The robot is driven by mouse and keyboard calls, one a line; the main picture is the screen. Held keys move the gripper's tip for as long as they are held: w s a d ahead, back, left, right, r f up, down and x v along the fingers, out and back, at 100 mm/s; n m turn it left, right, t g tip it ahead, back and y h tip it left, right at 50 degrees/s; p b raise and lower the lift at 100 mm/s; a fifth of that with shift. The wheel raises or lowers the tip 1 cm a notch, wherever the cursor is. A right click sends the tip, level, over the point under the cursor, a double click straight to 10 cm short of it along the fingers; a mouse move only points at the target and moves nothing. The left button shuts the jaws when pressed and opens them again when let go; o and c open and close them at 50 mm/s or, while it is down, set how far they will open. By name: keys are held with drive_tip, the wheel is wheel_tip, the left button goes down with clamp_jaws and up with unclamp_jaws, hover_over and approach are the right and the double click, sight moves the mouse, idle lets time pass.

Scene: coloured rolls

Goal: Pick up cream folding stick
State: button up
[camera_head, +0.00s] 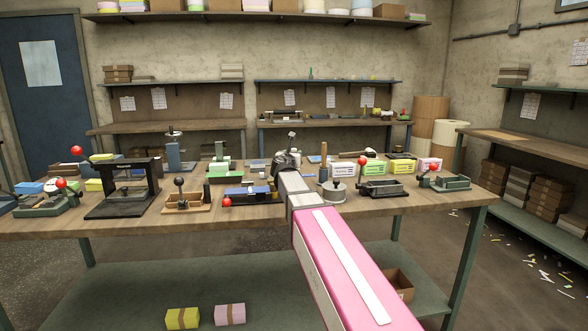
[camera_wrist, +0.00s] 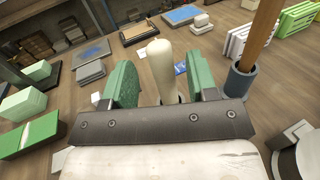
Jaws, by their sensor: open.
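A cream stick with a rounded end (camera_wrist: 161,62) shows in the wrist view, between the two green fingers of my gripper (camera_wrist: 160,78). Its lower part is hidden behind the dark gripper bar. The fingers are apart, with a visible gap at the stick's left side; I cannot tell whether the right finger touches it. In the head view my gripper (camera_head: 287,160) is over the middle of the workbench (camera_head: 250,213), and I cannot make out the stick there.
A wooden handle (camera_wrist: 262,35) stands in a grey cup (camera_wrist: 241,78) close to the right of my gripper. Green blocks (camera_wrist: 28,135) lie to the left. A black press (camera_head: 125,185) and a blue-topped device (camera_head: 247,194) stand left on the bench. Small coloured boxes (camera_head: 402,166) stand right.

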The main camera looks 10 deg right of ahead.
drive_tip(key=x, duration=0.4)
drive_tip(key=shift+r, duration=0.1)
drive_tip(key=shift+s, duration=0.1)
clamp_jaws()
drive_tip(key=shift+r, duration=0.15)
